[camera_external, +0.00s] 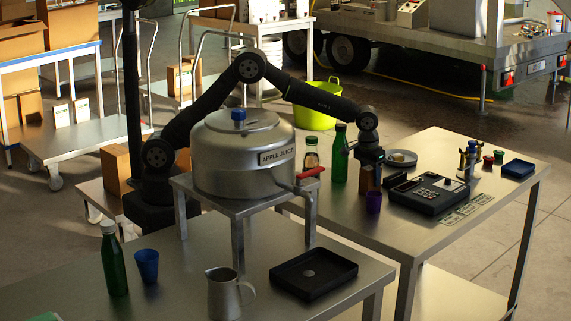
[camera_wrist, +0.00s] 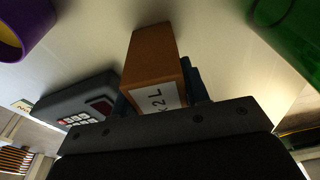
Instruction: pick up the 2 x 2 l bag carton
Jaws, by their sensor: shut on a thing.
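The 2 x 2 l bag carton is a small brown box with a white label that reads "2 L" in the wrist view (camera_wrist: 153,62). It stands between my gripper's fingers (camera_wrist: 160,88), which are shut on its sides. In the external view the carton (camera_external: 367,178) shows as a brown block under my gripper (camera_external: 370,165), at the near side of the right table. Whether it touches the tabletop or is just above it I cannot tell. My gripper hides part of it.
A purple cup (camera_external: 374,202) stands close in front of the carton. A green bottle (camera_external: 339,153) stands to its left, and a dark card terminal (camera_external: 429,194) to its right. The large apple juice pot (camera_external: 225,165) is further left.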

